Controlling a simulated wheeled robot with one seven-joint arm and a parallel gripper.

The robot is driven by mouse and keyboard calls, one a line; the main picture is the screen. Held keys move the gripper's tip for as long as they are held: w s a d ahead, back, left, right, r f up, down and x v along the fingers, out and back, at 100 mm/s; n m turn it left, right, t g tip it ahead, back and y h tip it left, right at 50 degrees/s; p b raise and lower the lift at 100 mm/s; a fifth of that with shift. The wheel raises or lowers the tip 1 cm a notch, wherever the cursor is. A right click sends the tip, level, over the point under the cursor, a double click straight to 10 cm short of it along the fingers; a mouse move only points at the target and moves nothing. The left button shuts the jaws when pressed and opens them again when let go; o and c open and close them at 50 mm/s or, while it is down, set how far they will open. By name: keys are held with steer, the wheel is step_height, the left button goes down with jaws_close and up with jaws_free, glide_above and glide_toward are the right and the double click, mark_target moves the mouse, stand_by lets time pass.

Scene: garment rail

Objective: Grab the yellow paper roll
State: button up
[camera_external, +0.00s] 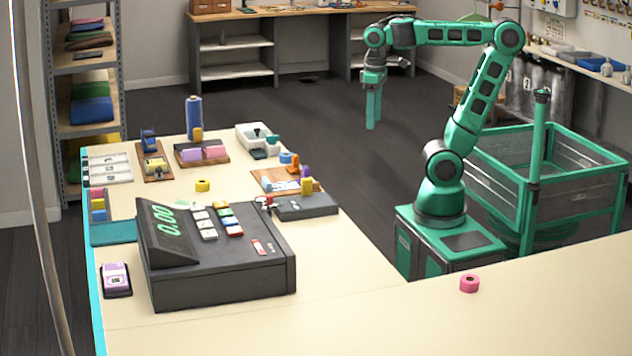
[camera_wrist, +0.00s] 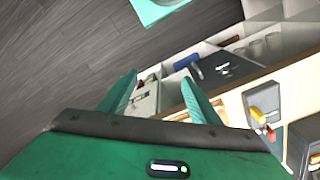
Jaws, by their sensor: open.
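The yellow paper roll (camera_external: 203,186) is a small, short yellow cylinder with a hole in its top. It sits on the cream counter (camera_external: 330,300), behind the black cash register and in front of the board with pink blocks. My gripper (camera_external: 372,112) is open and empty, with its green fingers pointing down. It is up over the dark floor, beyond the counter's right edge and well apart from the roll. Both fingers also show in the wrist view (camera_wrist: 160,82), with nothing between them. I cannot make out the roll in the wrist view.
The bulky cash register (camera_external: 215,255) stands in front of the roll. A pink roll (camera_external: 469,284) lies on the counter at the right. A tall blue spool (camera_external: 194,115), a white tray (camera_external: 257,136) and a board with small items (camera_external: 275,180) surround the area. Bare counter surrounds the roll.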

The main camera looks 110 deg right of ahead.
steer(key=w+d+f+m+t+y, duration=0.15)
steer(key=w+m, duration=0.25)
steer(key=w, duration=0.7)
steer(key=w+d+f+m+t, duration=0.1)
steer(key=w+f+m+t, duration=0.2)
steer(key=w, duration=0.8)
steer(key=w+d+f+m+t+y, duration=0.15)
steer(key=w+m, duration=0.35)
steer(key=w, duration=0.6)
steer(key=w+d+r+m+t+y, duration=0.2)
steer(key=w+m+t+y, duration=0.1)
steer(key=w+m, duration=0.2)
steer(key=w+d+r+m+t+y, duration=0.2)
steer(key=w+r+m, duration=0.1)
steer(key=w+m, duration=0.25)
glide_toward(203, 181)
steer(key=shift+w+a+f+n, duration=0.25)
steer(key=shift+w+a+f, duration=0.05)
steer(key=shift+w+a, duration=0.25)
steer(key=shift+w+a+f+n, duration=0.2)
steer(key=shift+w+a+f, duration=0.15)
steer(key=shift+a, duration=0.2)
steer(key=shift+w+d+x, duration=0.1)
steer(key=shift+d+x, duration=0.05)
steer(key=shift+x, duration=0.75)
steer(key=shift+w+d+x, duration=0.1)
steer(key=shift+x, duration=0.8)
steer(key=shift+w+d+x, duration=0.1)
steer(key=shift+d+x, duration=0.05)
steer(key=shift+x, duration=0.75)
